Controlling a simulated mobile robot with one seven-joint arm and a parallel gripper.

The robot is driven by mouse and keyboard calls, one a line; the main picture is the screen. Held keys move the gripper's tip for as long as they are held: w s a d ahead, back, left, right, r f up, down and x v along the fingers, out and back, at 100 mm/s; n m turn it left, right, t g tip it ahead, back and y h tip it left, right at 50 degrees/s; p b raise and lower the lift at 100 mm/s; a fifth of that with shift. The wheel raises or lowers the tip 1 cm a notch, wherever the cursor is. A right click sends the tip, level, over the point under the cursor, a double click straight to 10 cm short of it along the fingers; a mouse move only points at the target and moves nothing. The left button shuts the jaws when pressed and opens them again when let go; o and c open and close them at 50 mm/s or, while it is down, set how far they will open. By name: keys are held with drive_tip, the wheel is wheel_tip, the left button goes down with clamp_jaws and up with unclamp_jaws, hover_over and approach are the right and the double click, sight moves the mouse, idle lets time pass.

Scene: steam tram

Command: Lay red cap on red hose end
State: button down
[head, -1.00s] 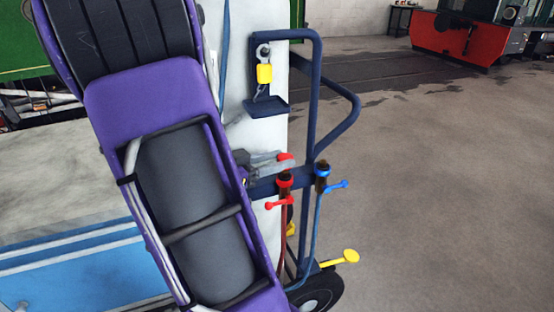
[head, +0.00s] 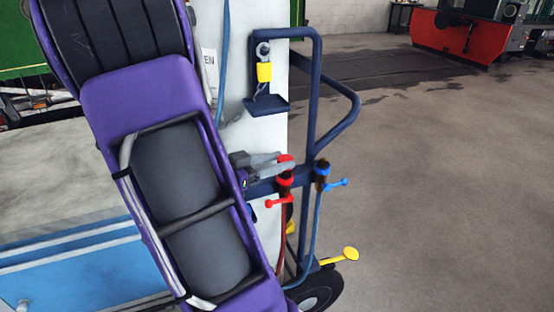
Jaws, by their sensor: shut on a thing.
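My gripper (head: 284,165) reaches in from the left with its grey fingers and is shut on the red cap (head: 286,158). The red cap shows only in part, between and above the fingertips. The red hose end (head: 285,179), with its red collar and red side lever (head: 278,201), stands upright on the cart's dark blue crossbar. The cap is directly over the top of the red hose end. The fingers hide the meeting of the two, so I cannot tell whether they touch.
A blue hose end (head: 322,172) with a blue lever stands close to the right. The blue-framed cart (head: 312,95) carries a yellow padlock (head: 264,72) above a small shelf (head: 266,106). A yellow pedal (head: 350,254) sticks out low right. The floor (head: 450,180) to the right is open.

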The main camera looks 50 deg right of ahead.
drive_tip(key=shift+f, duration=0.5)
idle(0.3)
drive_tip(key=shift+r+p, duration=0.1)
drive_tip(key=shift+p, duration=0.35)
drive_tip(key=shift+f+b, duration=0.4)
drive_tip(key=shift+f, duration=0.3)
idle(1.0)
drive_tip(key=shift+c, duration=1.7)
unclamp_jaws()
drive_tip(key=shift+r, duration=0.1)
wheel_tip(320, 180, up, 8)
drive_tip(key=p, duration=0.5)
drive_tip(key=shift+r, duration=0.15)
